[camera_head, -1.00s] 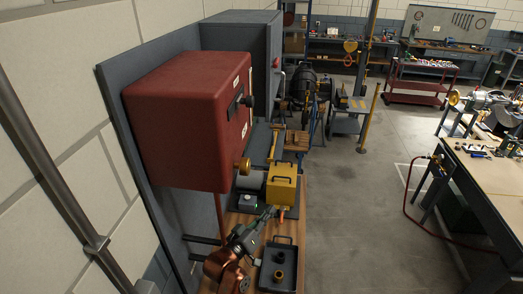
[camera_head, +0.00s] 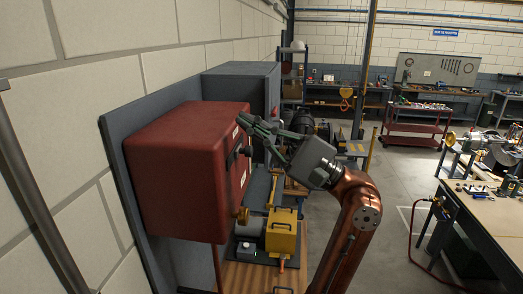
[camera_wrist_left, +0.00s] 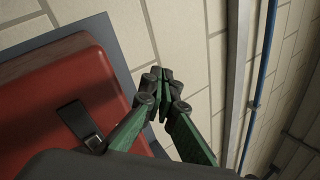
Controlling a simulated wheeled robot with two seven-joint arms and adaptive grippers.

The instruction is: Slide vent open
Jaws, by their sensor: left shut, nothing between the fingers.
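The red casing (camera_head: 185,170) is mounted on a grey back panel at the left of the head view. Its front face carries a dark fitting with a black knob (camera_head: 245,151), which looks like the vent slide. My gripper partly covers this face. In the left wrist view a dark recess with a grey tab (camera_wrist_left: 94,142) shows on the red casing (camera_wrist_left: 40,95). My left gripper (camera_head: 243,119) is shut and empty, its fingertips by the upper front edge of the casing, above the knob. In the wrist view its fingertips (camera_wrist_left: 162,74) meet in front of the wall. My right gripper is not in view.
A brass knob (camera_head: 241,215) sits low on the casing front. A yellow box (camera_head: 282,232) stands on the wooden bench below. A grey cabinet (camera_head: 240,85) stands behind the casing. The floor to the right is clear up to a workbench (camera_head: 487,216).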

